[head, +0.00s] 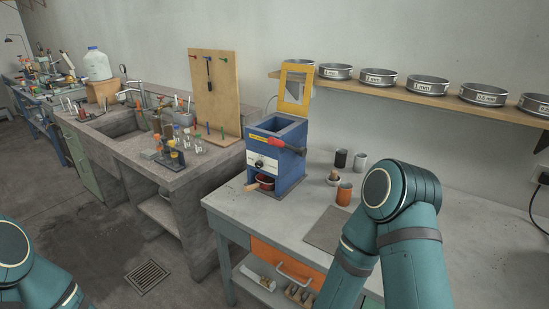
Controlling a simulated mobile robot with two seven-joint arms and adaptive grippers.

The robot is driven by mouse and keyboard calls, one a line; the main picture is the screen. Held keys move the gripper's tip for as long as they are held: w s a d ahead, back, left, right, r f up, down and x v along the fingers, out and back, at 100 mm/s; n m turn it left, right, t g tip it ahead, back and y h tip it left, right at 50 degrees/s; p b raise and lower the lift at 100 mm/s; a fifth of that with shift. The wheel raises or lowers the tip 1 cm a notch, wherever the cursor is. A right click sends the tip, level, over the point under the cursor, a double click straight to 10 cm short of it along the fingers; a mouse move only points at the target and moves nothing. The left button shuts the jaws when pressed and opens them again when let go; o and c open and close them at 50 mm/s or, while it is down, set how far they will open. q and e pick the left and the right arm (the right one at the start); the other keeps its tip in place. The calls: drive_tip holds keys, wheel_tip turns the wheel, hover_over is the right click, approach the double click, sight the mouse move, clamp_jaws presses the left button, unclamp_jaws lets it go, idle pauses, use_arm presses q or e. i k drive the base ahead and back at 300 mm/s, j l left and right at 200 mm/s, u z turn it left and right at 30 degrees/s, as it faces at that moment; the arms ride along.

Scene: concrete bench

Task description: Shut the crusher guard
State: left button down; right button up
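The crusher (290,166) is a blue box-shaped machine on the grey bench, with a white control panel on its front and a dark open hopper (275,124) on top. Its yellow-framed guard (288,108) with a see-through window stands upright at the back of the hopper, raised open. A dark handle with a red part (285,145) sticks out at the crusher's right side. A dark red pot sits in the opening low on its front. Neither gripper shows; only teal links of my arms appear, at bottom left and right of the crusher.
Several small cups (344,194) stand right of the crusher, near a grey mat (326,231). A wall shelf (395,88) holding several labelled sieves runs behind and above. A pegboard (215,97) and stone sink bench stand to the left. An orange drawer (287,263) is under the bench.

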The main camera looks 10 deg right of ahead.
sight(302, 111)
drive_tip(key=i+j+z, duration=0.3)
drive_tip(key=j, duration=0.35)
drive_tip(key=i+j+z, duration=0.35)
drive_tip(key=j, duration=0.4)
drive_tip(key=i+j+z, duration=0.15)
drive_tip(key=j, duration=0.25)
